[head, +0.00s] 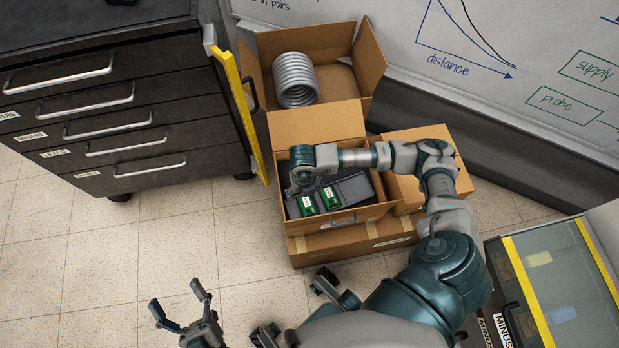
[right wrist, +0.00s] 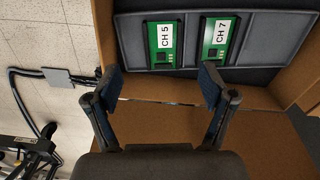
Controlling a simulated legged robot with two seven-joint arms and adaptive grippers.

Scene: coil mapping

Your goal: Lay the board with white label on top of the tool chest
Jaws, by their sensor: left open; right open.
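Two green boards with white labels lie side by side in a dark tray inside an open cardboard box. In the head view they are the left board (head: 307,204) and the right board (head: 331,199). In the right wrist view the labels read CH 5 on the left board (right wrist: 161,57) and CH 7 on the right board (right wrist: 212,55). My right gripper (right wrist: 160,88) is open and empty over the box's near edge, just short of the boards. My left gripper (head: 180,306) is open and empty over the floor. The black tool chest (head: 100,27) stands at upper left.
A yellow-edged panel (head: 239,110) stands at the chest's right side. Behind the tray box, another open box (head: 345,80) holds a metal coil (head: 295,80). A closed box (head: 400,190) sits right of the tray box. A glass-topped case (head: 560,285) stands at lower right. Floor at left is clear.

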